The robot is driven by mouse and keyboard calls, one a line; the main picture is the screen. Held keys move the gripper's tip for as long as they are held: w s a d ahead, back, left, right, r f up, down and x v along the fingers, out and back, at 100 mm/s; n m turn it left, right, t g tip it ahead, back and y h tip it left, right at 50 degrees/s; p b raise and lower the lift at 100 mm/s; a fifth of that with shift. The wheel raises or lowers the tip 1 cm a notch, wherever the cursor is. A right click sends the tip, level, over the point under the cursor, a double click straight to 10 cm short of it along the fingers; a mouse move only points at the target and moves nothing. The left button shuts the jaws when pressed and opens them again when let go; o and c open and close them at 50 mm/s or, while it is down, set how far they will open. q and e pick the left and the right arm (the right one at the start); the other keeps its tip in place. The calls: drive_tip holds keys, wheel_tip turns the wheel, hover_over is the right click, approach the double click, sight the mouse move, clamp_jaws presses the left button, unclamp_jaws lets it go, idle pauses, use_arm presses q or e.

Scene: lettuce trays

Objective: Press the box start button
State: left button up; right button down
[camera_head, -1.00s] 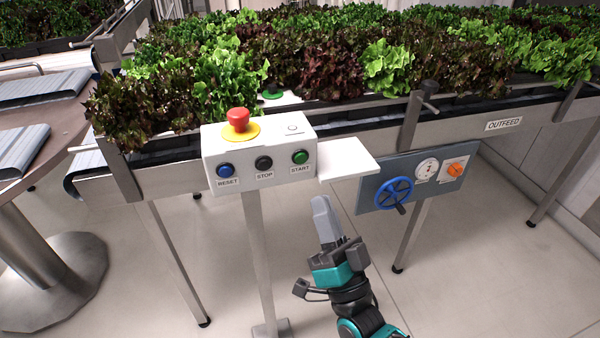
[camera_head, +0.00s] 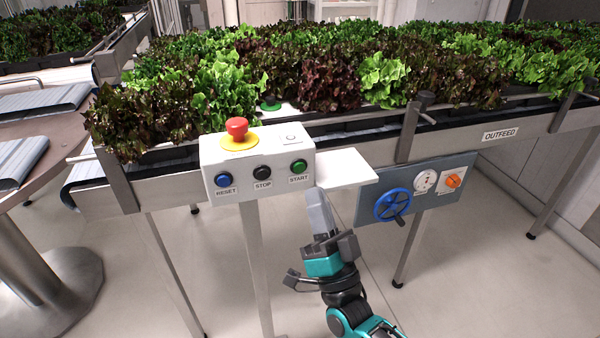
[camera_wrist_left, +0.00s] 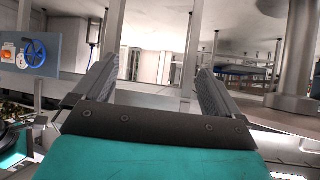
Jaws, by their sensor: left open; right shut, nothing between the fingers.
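The white control box (camera_head: 258,145) stands on a post in the head view. Its green START button (camera_head: 299,166) is at the right of the front face, with a black STOP button (camera_head: 262,172) and a blue RESET button (camera_head: 222,180) to its left. A red mushroom button (camera_head: 237,127) sits on top. My right gripper (camera_head: 317,200) is shut and empty, just below and right of the START button, and appears apart from it. My left gripper (camera_wrist_left: 150,80) is open and empty in the left wrist view; it is not in the head view.
A white shelf (camera_head: 342,169) juts out right of the box, above my right gripper. A grey panel (camera_head: 440,190) with a blue handwheel (camera_head: 392,205) and an orange knob (camera_head: 453,181) is further right. Lettuce trays fill the conveyor behind. The floor in front is open.

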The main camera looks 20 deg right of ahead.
sight(300, 168)
use_arm(q)
drive_tip(key=shift+d+f+b, duration=0.5)
drive_tip(key=shift+f+b, duration=0.15)
drive_tip(key=shift+b, duration=0.3)
use_arm(e)
drive_tip(key=w, duration=0.4)
drive_tip(key=shift+w+a, duration=0.1)
drive_tip(key=shift+w, duration=0.3)
use_arm(q)
drive_tip(key=shift+w, duration=0.1)
drive_tip(key=shift+a, duration=0.1)
drive_tip(key=shift+f, duration=0.15)
use_arm(e)
drive_tip(key=shift+w, duration=0.1)
idle(0.4)
use_arm(q)
drive_tip(key=shift+f+b, duration=0.15)
drive_tip(key=shift+b, duration=0.15)
use_arm(e)
drive_tip(key=shift+w, duration=0.3)
